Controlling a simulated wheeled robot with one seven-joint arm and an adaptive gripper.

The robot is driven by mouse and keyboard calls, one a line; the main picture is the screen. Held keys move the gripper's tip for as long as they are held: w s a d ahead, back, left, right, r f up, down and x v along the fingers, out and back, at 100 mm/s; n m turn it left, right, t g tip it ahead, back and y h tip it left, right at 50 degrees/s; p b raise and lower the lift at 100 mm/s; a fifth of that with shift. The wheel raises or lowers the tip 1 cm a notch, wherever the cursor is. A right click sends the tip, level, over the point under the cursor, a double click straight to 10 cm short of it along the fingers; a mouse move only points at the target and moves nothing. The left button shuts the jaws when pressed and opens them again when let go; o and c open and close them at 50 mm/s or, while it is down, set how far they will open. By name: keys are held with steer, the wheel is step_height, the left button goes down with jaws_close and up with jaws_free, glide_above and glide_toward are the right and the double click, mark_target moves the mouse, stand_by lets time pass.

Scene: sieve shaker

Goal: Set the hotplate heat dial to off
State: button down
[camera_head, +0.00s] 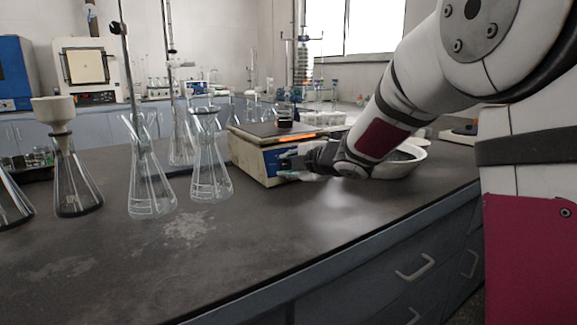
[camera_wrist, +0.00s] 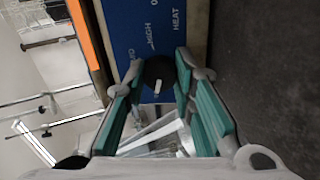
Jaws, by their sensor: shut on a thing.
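The hotplate (camera_head: 243,158) stands on the dark bench, with a dark top plate and a blue front panel. In the wrist view its blue panel (camera_wrist: 140,30) shows the words HEAT and HIGH, turned sideways. The black heat dial (camera_wrist: 158,72) has a white pointer mark that points toward the lower part of that picture. My gripper (camera_wrist: 160,82) is at the panel, its two teal-padded fingers on either side of the dial and shut on it. In the head view my gripper (camera_head: 287,163) reaches the hotplate's front from the right and hides the dial.
A small dark-filled beaker (camera_head: 284,117) stands on the hotplate's top. Glass flasks (camera_head: 211,170) stand on the bench to the left. A white bowl (camera_head: 408,160) is behind my arm. The bench front (camera_head: 200,265) is clear.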

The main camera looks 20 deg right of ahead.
steer(key=shift+f, duration=0.1)
steer(key=c, duration=1.3)
jaws_free()
steer(key=shift+s, duration=0.15)
steer(key=v, duration=1.1)
steer(key=shift+s+d+r, duration=0.15)
steer(key=shift+s+r, duration=0.05)
steer(key=shift+s, duration=0.1)
